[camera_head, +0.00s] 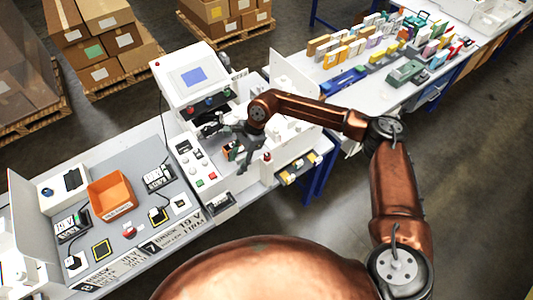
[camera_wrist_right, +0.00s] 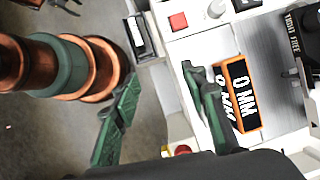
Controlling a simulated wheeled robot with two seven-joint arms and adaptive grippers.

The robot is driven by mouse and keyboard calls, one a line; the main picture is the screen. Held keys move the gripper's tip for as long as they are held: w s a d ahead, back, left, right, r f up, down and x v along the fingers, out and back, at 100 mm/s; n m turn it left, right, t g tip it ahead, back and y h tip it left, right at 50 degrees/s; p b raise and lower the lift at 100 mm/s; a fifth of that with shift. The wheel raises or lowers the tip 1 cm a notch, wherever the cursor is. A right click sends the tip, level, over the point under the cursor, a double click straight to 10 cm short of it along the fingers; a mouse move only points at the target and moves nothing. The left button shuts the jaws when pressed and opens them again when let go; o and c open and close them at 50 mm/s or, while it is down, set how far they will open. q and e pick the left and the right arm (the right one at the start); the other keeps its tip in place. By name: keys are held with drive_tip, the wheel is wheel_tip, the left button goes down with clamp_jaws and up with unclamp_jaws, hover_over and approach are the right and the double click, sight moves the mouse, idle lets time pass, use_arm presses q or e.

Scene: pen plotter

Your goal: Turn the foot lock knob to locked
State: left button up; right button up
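The control panel (camera_head: 192,160) is a white box with small knobs and red and green buttons. A white round knob (camera_wrist_right: 216,9) shows at the top of the right wrist view, beside a red square button (camera_wrist_right: 178,21). I cannot tell which knob is the foot lock knob, or its setting. My right gripper (camera_head: 230,147) is above the machine, right of the panel. My left gripper is not seen.
A white machine with a blue screen (camera_head: 193,76) stands behind the panel. An orange bin (camera_head: 111,194) and small devices sit on the grey mat at left. Boxes and books fill the far right table.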

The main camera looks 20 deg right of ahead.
sight(267, 155)
drive_tip(key=w+d+r+h, duration=0.1)
drive_tip(key=d, duration=0.3)
drive_tip(key=w+d+h, duration=0.1)
drive_tip(key=d+h, duration=0.1)
drive_tip(key=d, duration=0.1)
drive_tip(key=w+d+r+h, duration=0.1)
drive_tip(key=w+d, duration=0.1)
drive_tip(key=d, duration=0.2)
drive_tip(key=shift+d+r+n, duration=0.3)
drive_tip(key=shift+n, duration=0.1)
drive_tip(key=shift+d+f+h, duration=0.1)
drive_tip(key=shift+d+h, duration=0.2)
drive_tip(key=shift+d, duration=0.05)
wheel_tip(267, 155, down, 7)
drive_tip(key=shift+f+p, duration=0.2)
drive_tip(key=shift+p, duration=0.6)
drive_tip(key=shift+c, duration=0.4)
clamp_jaws()
